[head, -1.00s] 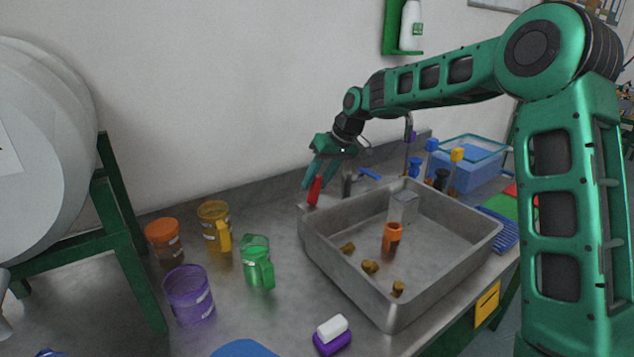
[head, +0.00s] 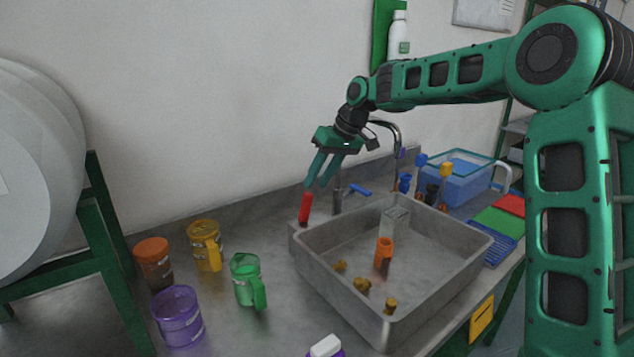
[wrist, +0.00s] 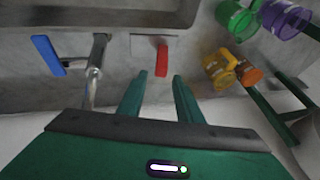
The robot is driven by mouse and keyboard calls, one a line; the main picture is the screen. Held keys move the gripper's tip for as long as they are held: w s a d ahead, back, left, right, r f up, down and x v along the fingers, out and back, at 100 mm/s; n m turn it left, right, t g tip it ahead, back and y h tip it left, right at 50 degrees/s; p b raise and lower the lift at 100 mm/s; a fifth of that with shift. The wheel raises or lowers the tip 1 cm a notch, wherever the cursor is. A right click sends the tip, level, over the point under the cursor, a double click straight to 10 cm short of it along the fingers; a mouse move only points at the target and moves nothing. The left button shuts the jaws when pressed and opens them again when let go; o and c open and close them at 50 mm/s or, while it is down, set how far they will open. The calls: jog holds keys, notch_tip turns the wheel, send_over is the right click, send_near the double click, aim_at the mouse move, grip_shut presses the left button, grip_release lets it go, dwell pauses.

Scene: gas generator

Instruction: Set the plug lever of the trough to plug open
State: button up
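The metal trough (head: 330,279) sits on the counter. A red lever (head: 305,208) stands upright at its back left corner; in the wrist view the red lever (wrist: 162,59) lies ahead of the fingers, on a grey plate. My gripper (head: 315,186) is above and beside the red lever, with its two fingers apart. In the wrist view my gripper (wrist: 160,76) is open and empty, with the lever between and beyond the fingertips. From these views I cannot tell whether a finger touches it. A blue lever (wrist: 48,55) is on the other side of the tap (wrist: 95,70).
Yellow (head: 205,245), green (head: 247,281), orange (head: 154,263) and purple (head: 178,316) jugs stand left of the trough. An orange object (head: 383,252) and several brown pieces lie inside the trough. A blue bin (head: 462,185) stands at the back right.

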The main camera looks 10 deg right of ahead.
jog(key=shift+a, duration=0.15)
jog(key=c, duration=0.5)
jog(key=shift+s+a+f, duration=0.1)
jog(key=shift+a+f, duration=0.05)
jog(key=shift+a, duration=0.1)
grip_shut()
jog(key=s+a+r+t+h, duration=0.3)
jog(key=s+a+r+h, duration=0.4)
jog(key=a, duration=0.4)
send_over(306, 207)
jog(key=a, duration=0.2)
notch_tip(306, 207, down, 10)
jog(key=shift+s+f, duration=0.2)
jog(key=shift+s, duration=0.15)
